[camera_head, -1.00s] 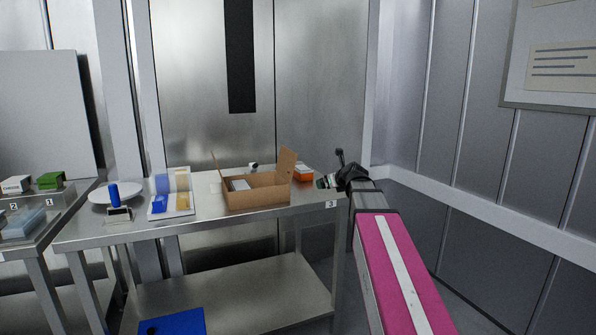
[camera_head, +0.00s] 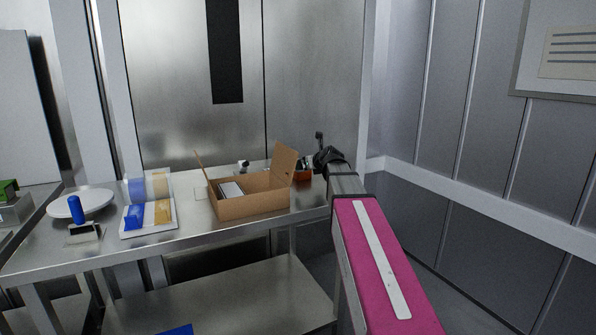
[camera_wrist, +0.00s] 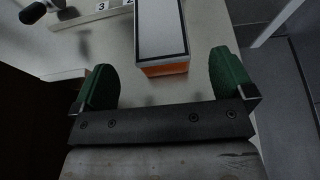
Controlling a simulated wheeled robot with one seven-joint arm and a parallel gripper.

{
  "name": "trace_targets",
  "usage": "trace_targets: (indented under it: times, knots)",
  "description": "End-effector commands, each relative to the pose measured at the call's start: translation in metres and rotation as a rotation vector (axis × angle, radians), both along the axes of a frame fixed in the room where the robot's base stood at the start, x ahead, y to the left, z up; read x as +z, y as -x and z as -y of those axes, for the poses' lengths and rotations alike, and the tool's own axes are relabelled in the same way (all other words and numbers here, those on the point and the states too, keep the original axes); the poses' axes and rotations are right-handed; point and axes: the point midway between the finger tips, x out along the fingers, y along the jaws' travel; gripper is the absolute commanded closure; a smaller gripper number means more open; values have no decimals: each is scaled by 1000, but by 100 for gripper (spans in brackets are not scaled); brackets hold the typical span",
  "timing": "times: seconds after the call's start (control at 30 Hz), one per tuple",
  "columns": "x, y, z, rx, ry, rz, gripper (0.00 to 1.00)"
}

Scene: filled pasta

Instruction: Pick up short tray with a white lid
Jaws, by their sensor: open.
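The short tray with a white lid (camera_wrist: 161,30) is in the wrist view at the top centre, with a dark-edged white top and orange side. In the head view an orange-red piece (camera_head: 302,177) shows right of the cardboard box, partly hidden behind my gripper. My gripper (camera_wrist: 163,72) has two green fingers spread wide and empty. The tray lies just beyond the fingertips, roughly centred between them and not touched. In the head view my gripper (camera_head: 312,165) is over the table's right end, its fingers mostly hidden by the wrist.
An open cardboard box (camera_head: 250,205) stands left of my gripper on the metal table (camera_head: 190,230). Further left are a blue and yellow packet (camera_head: 149,216) and a white round plate (camera_head: 95,203) with a blue cylinder. Number labels (camera_wrist: 102,6) show in the wrist view. A wall is at right.

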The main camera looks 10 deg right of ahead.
Motion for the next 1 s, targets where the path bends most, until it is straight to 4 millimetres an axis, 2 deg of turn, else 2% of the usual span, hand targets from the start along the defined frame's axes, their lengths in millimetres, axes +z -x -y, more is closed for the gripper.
trace_targets:
  times: [0.03, 0.1, 0.37, 0.63, 0.93, 1.0]
  knots:
    - [-3, -11, -3, 1, 1, 0, 0]
    - [-7, -18, -5, 1, 1, 0, 0]
    - [-17, -30, -10, 1, 1, -1, 0]
    - [-37, -61, -20, 0, 0, -1, 0]
    - [-39, -64, -22, 0, 1, 1, 0]
    - [-39, -64, -22, 0, 1, 1, 23]
